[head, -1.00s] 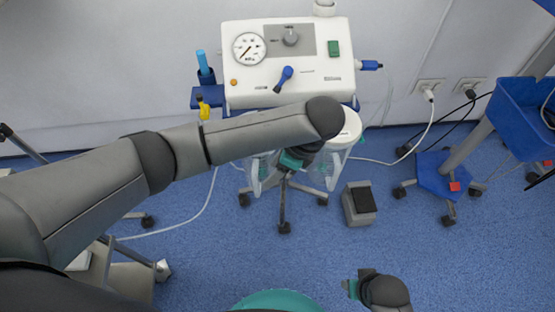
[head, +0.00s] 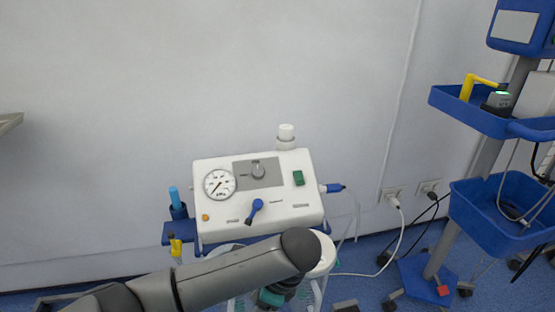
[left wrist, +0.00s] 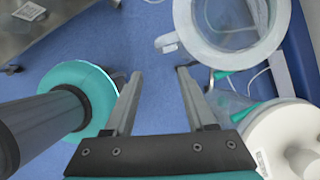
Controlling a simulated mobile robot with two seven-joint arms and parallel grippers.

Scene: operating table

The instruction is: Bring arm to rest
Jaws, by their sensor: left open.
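My left arm (head: 225,277) comes in from the lower left of the head view and reaches in front of the white suction machine (head: 255,195). The left gripper's fingers are hidden in that view, below the dark wrist joint. In the left wrist view my left gripper (left wrist: 158,75) is open, its two fingers apart with nothing between them and blue floor beyond. Clear canisters with white rims (left wrist: 225,58) stand to the right of the fingers, apart from them. My right gripper is not in view.
A wheeled stand with blue trays (head: 485,115) stands at the right; a yellow item (head: 475,85) lies in its upper tray. Cables run to wall sockets (head: 393,194). A white lid (left wrist: 280,135) is close at the right of the left wrist view. The wall above is clear.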

